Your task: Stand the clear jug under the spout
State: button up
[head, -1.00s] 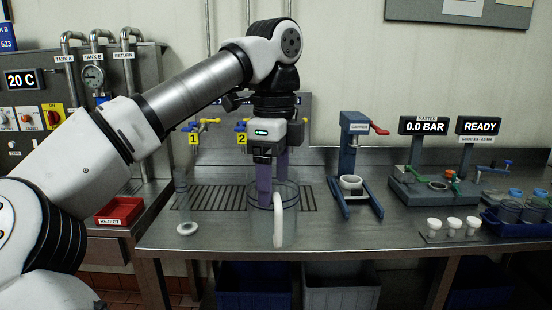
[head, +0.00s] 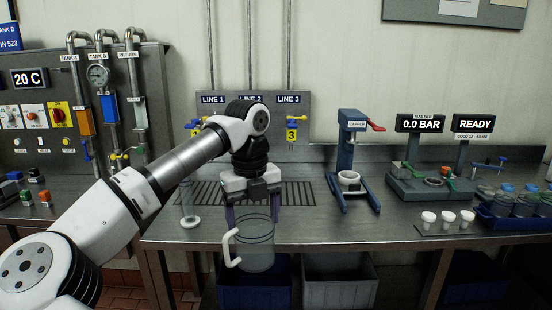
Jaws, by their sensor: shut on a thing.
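The clear jug (head: 258,252) hangs from my gripper (head: 252,222), whose purple fingers reach down on both sides of its rim. Its white handle (head: 230,248) points left. The jug looks upright and overlaps the bench's front edge in the head view, with its bottom below that edge. On the wall panel, the line 3 tap (head: 292,136) with a yellow tag shows to the right of my arm. The line 1 tap (head: 194,129) shows at left, partly hidden. My arm hides the line 2 tap. The spouts' lower ends are hard to make out.
A slotted drain grate (head: 300,193) lies in the bench below the taps. A clear tube with a white ring base (head: 188,207) stands left of the jug. The capper (head: 350,165) stands to the right, with white cups (head: 448,217) further right. Bins (head: 340,280) sit under the bench.

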jog(key=w+f+m, duration=0.2)
jog(key=f+m, duration=0.8)
jog(key=f, duration=0.4)
jog(key=w+f+m, duration=0.2)
jog(key=f+m, duration=0.8)
jog(key=f, duration=0.4)
jog(key=s+d+f+m, duration=0.4)
jog(key=d+f+m, duration=0.2)
jog(key=f+m, duration=0.5)
jog(key=s+d+f+m, duration=0.3)
jog(key=d+f+m, duration=0.3)
jog(key=f+m, duration=0.5)
jog(key=a+f+n, duration=0.1)
jog(key=a, duration=0.6)
jog(key=shift+s+a+f, duration=0.2)
jog(key=shift+s, duration=0.1)
jog(key=s+f, duration=0.4)
jog(key=f, duration=0.1)
jog(key=w+r, duration=0.4)
jog(key=r, duration=0.1)
